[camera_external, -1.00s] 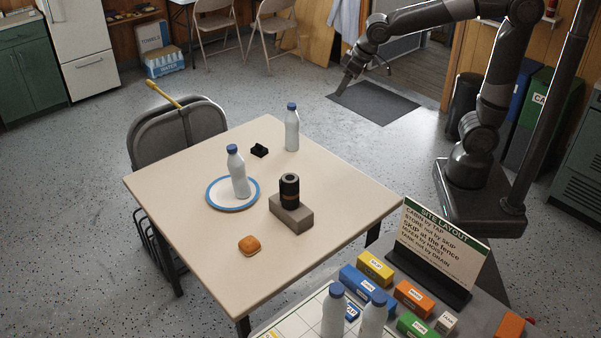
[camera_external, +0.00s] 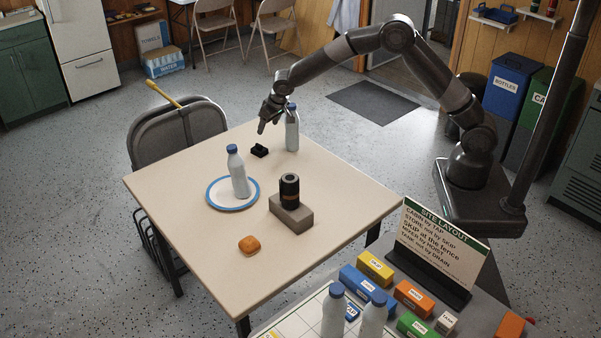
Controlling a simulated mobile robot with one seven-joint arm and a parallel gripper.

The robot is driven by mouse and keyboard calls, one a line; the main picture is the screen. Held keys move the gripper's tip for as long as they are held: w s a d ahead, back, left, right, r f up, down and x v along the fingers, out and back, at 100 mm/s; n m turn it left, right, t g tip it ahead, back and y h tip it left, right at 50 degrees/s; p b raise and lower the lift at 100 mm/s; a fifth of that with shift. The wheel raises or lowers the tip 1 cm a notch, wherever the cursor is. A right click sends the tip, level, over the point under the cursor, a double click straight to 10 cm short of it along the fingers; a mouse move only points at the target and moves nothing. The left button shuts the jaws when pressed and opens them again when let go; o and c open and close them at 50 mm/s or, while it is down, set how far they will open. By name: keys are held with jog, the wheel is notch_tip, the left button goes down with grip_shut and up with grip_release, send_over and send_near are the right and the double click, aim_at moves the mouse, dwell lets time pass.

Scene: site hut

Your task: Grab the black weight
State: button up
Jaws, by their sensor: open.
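Two black things are on the beige table (camera_external: 165,183), and I cannot tell for sure which is the weight. A small, low black object (camera_external: 259,150) lies near the far edge, left of a bottle. My gripper (camera_external: 265,127) is open, pointing down above the far part of the table. It appears above the small black object and apart from it, its fingers small in view.
A white bottle with a blue cap (camera_external: 292,133) stands close to my gripper's right. Another bottle (camera_external: 238,175) stands on a blue-rimmed plate (camera_external: 218,204). An orange-brown bun-like item (camera_external: 249,245) lies near the front. The table's left side is clear.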

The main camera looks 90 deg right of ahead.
aim_at(259, 145)
jog(key=x, duration=0.8)
jog(key=shift+r, duration=0.1)
jog(key=shift+w+x, duration=0.15)
jog(key=shift+x, duration=1.25)
jog(key=shift+w+x, duration=0.1)
jog(key=shift+x, duration=1.25)
jog(key=shift+r, duration=0.1)
jog(key=c, duration=1.4)
